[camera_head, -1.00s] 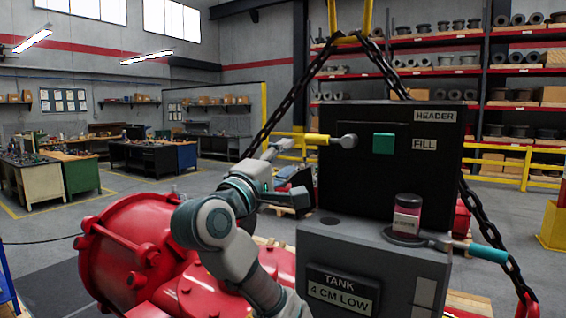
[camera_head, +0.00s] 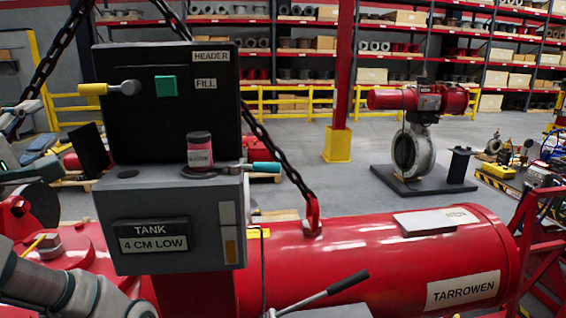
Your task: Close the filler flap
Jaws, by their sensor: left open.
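I cannot tell for certain which part is the filler flap. A dark tilted panel (camera_head: 88,150) shows left of the box; whether it is joined to the box is unclear. My left gripper (camera_head: 36,138) is open at the left edge, partly cut off, apart from the box. My right gripper is out of view.
A yellow-handled lever (camera_head: 108,89) sticks out left of the black box. A chain (camera_head: 280,160) runs to the red cylinder (camera_head: 370,260). A dark-handled lever (camera_head: 330,288) rises in front.

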